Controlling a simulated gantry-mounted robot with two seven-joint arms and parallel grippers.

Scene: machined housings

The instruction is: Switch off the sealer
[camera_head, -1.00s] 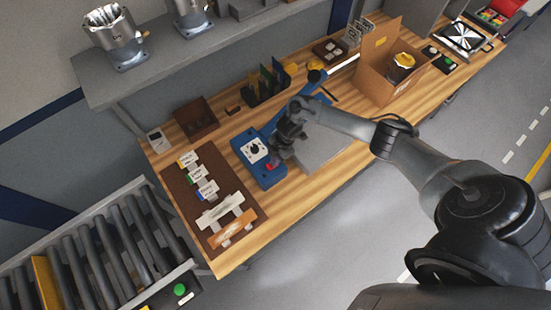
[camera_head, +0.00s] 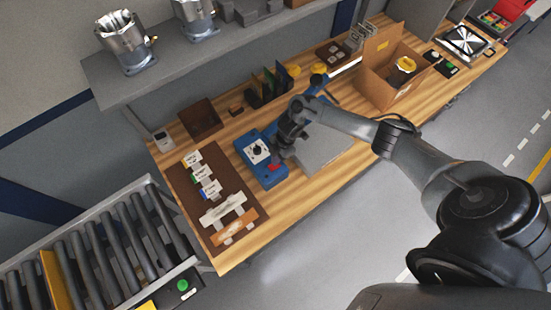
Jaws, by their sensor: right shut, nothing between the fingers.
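The sealer is a blue machine (camera_head: 265,172) on the wooden bench, with a white dial plate (camera_head: 257,151) bearing a dark round knob and a red switch (camera_head: 275,168) near its front. A grey plate (camera_head: 325,148) lies to its right. My right gripper (camera_head: 279,160) is shut and empty, pointing down at the sealer right beside the red switch. It partly covers the switch, and I cannot tell whether it touches it. My left gripper is not in view.
A brown board (camera_head: 186,190) with several tags lies left of the sealer. An open cardboard box (camera_head: 376,89) stands to the right. Dark upright holders (camera_head: 254,99) and a brown bin (camera_head: 200,122) stand behind. A roller conveyor (camera_head: 100,255) is at lower left.

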